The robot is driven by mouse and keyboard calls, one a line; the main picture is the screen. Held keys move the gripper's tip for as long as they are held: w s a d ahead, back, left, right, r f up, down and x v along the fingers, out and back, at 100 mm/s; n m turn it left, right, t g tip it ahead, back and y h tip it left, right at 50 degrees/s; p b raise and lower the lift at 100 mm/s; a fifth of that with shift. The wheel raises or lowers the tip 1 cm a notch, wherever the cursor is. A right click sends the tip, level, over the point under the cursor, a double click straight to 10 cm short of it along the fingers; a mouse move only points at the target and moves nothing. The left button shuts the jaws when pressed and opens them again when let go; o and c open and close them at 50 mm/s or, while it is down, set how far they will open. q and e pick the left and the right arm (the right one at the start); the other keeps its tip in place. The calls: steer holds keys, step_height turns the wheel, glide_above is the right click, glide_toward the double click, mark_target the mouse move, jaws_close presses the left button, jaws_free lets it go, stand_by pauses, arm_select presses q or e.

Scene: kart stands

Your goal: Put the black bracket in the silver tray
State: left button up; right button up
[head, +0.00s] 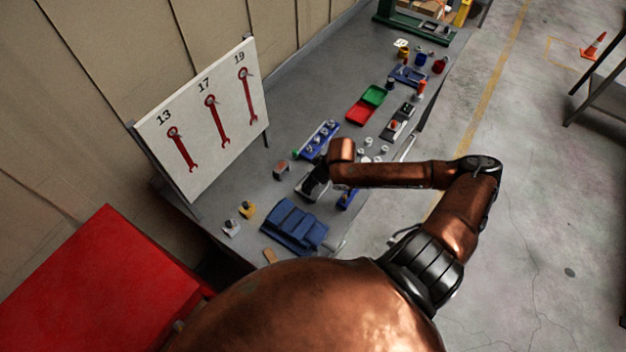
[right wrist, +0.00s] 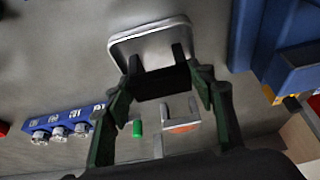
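The silver tray (right wrist: 150,38) lies on the grey bench at the top of the right wrist view. In the head view the tray (head: 305,192) is partly hidden by my right gripper (head: 318,178). In the right wrist view my right gripper (right wrist: 163,82) is shut on the black bracket (right wrist: 161,84), with a finger at each side. The bracket's two prongs point toward the tray and overlap its near edge in that view. I cannot tell whether the bracket touches the tray. My left gripper is not in view.
A grey bracket with an orange part (right wrist: 181,120), a green cylinder (right wrist: 137,128) and a blue rack (right wrist: 65,122) stand nearby. A blue bin (head: 293,228) lies in front of the tray. Red (head: 360,113) and green bins are farther back. A wrench board (head: 205,115) stands left.

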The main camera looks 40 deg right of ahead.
steer(key=o, duration=0.4)
steer(key=shift+o, duration=0.2)
steer(key=shift+r, duration=0.2)
steer(key=p+v, duration=0.1)
steer(key=v, duration=1.1)
steer(key=shift+s, duration=0.1)
